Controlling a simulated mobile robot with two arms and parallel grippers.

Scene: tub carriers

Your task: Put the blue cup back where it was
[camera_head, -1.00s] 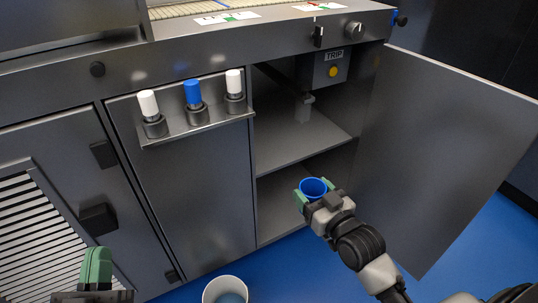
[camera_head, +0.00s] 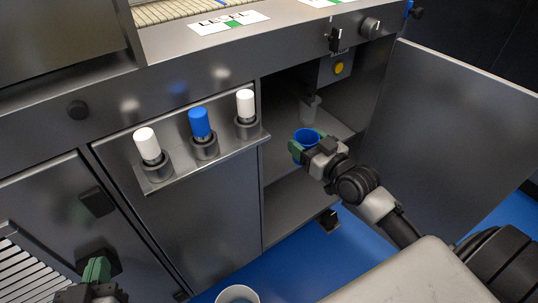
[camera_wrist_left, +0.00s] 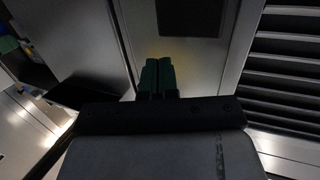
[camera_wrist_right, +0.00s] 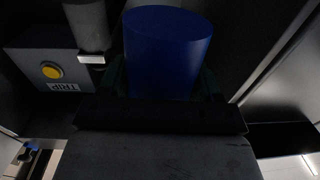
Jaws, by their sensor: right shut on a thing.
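The blue cup (camera_head: 306,136) is held in my right gripper (camera_head: 308,146), in the mouth of the open cabinet at about the height of its upper shelf (camera_head: 280,155). In the right wrist view the cup (camera_wrist_right: 165,55) fills the space between the jaws, and the fingers are mostly hidden. Whether the cup touches the shelf cannot be told. My left gripper (camera_head: 97,272) is empty at the lower left, in front of the cabinet front. Its green fingers (camera_wrist_left: 158,78) are together in the left wrist view.
The cabinet door (camera_head: 455,140) stands open on the right. A grey fitting (camera_head: 310,108) is behind the cup, near a box with a yellow button (camera_head: 339,68). A rack (camera_head: 205,160) holds two white-topped and one blue-topped cylinder. A white bucket (camera_head: 238,294) stands on the blue floor.

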